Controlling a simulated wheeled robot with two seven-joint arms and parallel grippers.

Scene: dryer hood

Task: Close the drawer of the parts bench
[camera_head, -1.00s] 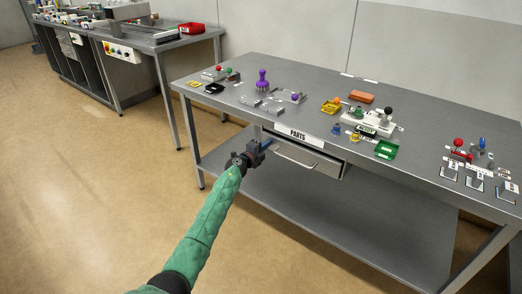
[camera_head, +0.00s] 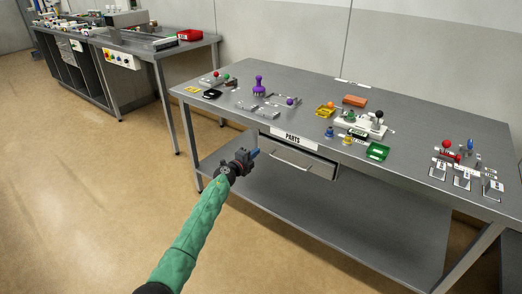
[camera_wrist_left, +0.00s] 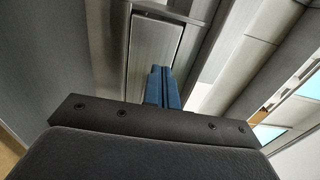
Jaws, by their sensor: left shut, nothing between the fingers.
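The parts bench (camera_head: 225,120) is a grey metal table with a white "PARTS" label on its front edge. Its drawer (camera_head: 318,172) hangs below the label, with a bar handle (camera_head: 291,160) on its grey front. The drawer front stands out a little from under the top, and its right side shows, so it looks partly open. My left gripper (camera_head: 255,153) is shut and empty just left of the drawer's left end; I cannot tell whether it touches. In the left wrist view its blue fingers (camera_wrist_left: 162,88) are together, pointing toward grey metal panels. My right gripper is not in view.
The bench top carries small parts, among them a purple knob piece (camera_head: 259,86), an orange block (camera_head: 354,101) and a green tray (camera_head: 377,151). A lower shelf (camera_head: 330,220) lies under the drawer. Another workbench (camera_head: 120,50) stands at the back left. The floor at left is clear.

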